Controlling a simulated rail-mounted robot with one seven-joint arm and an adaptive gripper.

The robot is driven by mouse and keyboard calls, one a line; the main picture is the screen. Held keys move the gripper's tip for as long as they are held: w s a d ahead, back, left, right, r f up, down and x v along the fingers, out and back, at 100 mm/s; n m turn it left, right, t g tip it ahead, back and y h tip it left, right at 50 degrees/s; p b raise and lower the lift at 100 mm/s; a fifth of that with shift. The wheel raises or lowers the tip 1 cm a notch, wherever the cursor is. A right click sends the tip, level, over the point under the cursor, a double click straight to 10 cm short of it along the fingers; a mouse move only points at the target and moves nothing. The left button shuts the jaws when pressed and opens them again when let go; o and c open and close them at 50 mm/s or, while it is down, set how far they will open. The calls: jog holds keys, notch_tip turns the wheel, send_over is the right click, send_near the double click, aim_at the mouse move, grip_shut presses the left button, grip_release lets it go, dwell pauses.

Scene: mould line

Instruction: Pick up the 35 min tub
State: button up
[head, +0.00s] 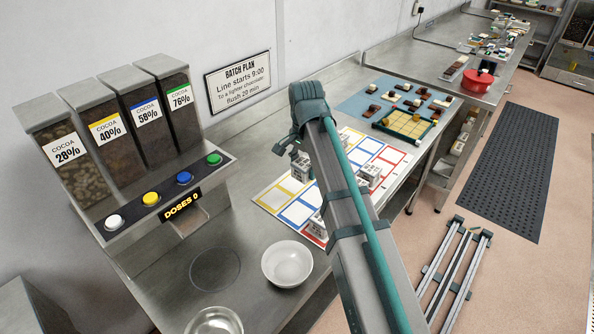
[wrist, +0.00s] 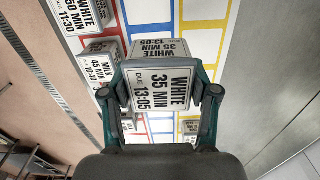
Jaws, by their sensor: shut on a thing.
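The 35 min tub (wrist: 160,88) is a white box labelled "WHITE 35 MIN, DUE 13-05" on two faces. It sits between the two fingers of my gripper (wrist: 160,95) in the wrist view, with a finger against each side. In the head view my gripper (head: 298,152) is over the left part of the mat with coloured frames (head: 272,196), partly hidden by my arm. A white tub (head: 301,170) shows just below it there, its label too small to read. I cannot tell whether the held tub touches the mat.
Close left of the held tub in the wrist view are a "MILK 45 MIN" tub (wrist: 98,62) and a "WHITE 50 MIN" tub (wrist: 87,14). The cocoa dispenser (head: 130,150) and a white bowl (head: 287,264) stand left and front in the head view. A blue mat (head: 372,100) lies behind.

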jog(key=s+d+r+p, duration=0.2)
jog(key=s+r+p, duration=0.3)
jog(key=r, duration=0.4)
jog(key=shift+d+r, duration=0.15)
jog(key=shift+r, duration=0.1)
